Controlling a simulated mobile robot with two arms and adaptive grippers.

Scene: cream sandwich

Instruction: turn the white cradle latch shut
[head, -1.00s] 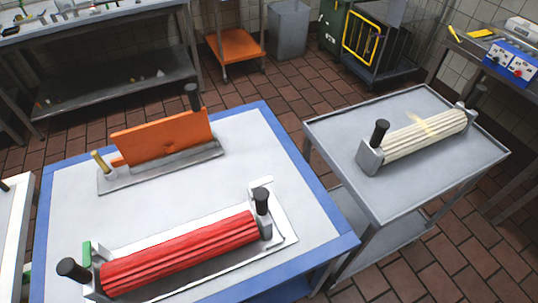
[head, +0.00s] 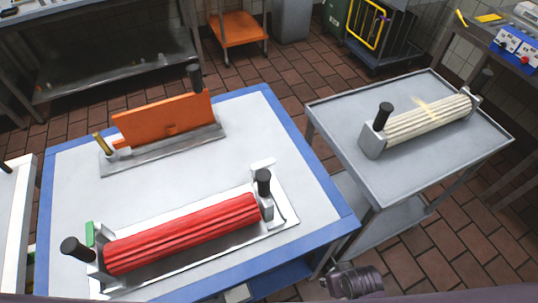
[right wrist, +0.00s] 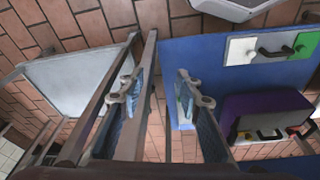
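The red ribbed roller (head: 182,234) lies in a pale cradle tray (head: 288,217) on the blue-edged table, with a dark knob at each end. A small white tab (head: 263,163), which looks like the white latch, sticks out behind the cradle's right end. A green tab (head: 90,233) stands at its left end. I cannot tell exactly how the white latch is turned. My right gripper (right wrist: 160,92) is open and empty, with its fingers spread apart. In the head view a dark part of my right arm shows low, right of the table. My left gripper is not in view.
An orange plate (head: 162,118) stands in a grey holder behind the roller. A cream roller (head: 428,119) lies on the grey cart (head: 450,168) at right. White (right wrist: 238,50) and green (right wrist: 304,45) panels with dark handles show in the wrist view. Tiled floor lies between table and cart.

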